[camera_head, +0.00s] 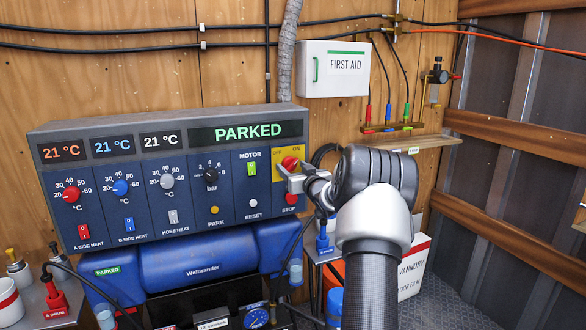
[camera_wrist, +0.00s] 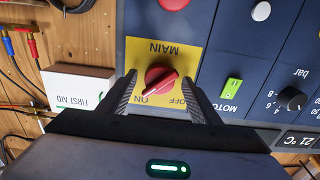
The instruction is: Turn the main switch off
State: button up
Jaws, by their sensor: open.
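The main switch is a red rotary knob (camera_head: 290,163) on a yellow plate marked OFF and ON, at the right end of the control panel. In the wrist view, upside down, the knob (camera_wrist: 161,78) has a white line slanting with its lower end towards the ON label. My gripper (camera_head: 293,177) is right in front of the plate. In the wrist view its open fingers (camera_wrist: 160,88) stand on either side of the knob, with gaps to it. I cannot tell how deep the fingertips reach. Nothing is held.
The red STOP button (camera_head: 291,198) sits just below the switch. The green MOTOR switch (camera_head: 252,169) and white RESET button (camera_head: 253,203) are to its left. A white FIRST AID box (camera_head: 333,69) hangs above right. The panel display (camera_head: 248,132) reads PARKED.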

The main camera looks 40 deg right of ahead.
jog(key=shift+w, duration=0.15)
jog(key=c, duration=1)
jog(key=shift+c, duration=0.2)
jog(key=shift+f+n+b, duration=0.15)
jog(key=shift+n+b, duration=0.25)
jog(key=shift+b, duration=0.15)
jog(key=shift+f+n+b, duration=0.1)
jog(key=shift+n+b, duration=0.9)
jog(key=shift+b, duration=0.25)
jog(key=n+b, duration=0.5)
jog(key=shift+d, duration=0.1)
jog(key=n+b, duration=0.3)
jog(key=n, duration=0.2)
jog(key=shift+n+b, duration=0.4)
jog(key=n+b, duration=0.1)
jog(key=n, duration=0.1)
jog(key=n+b, duration=0.1)
jog(key=n, duration=0.1)
jog(key=shift+d+r+b, duration=0.1)
jog(key=shift+r+b, duration=0.2)
jog(key=shift+n, duration=0.3)
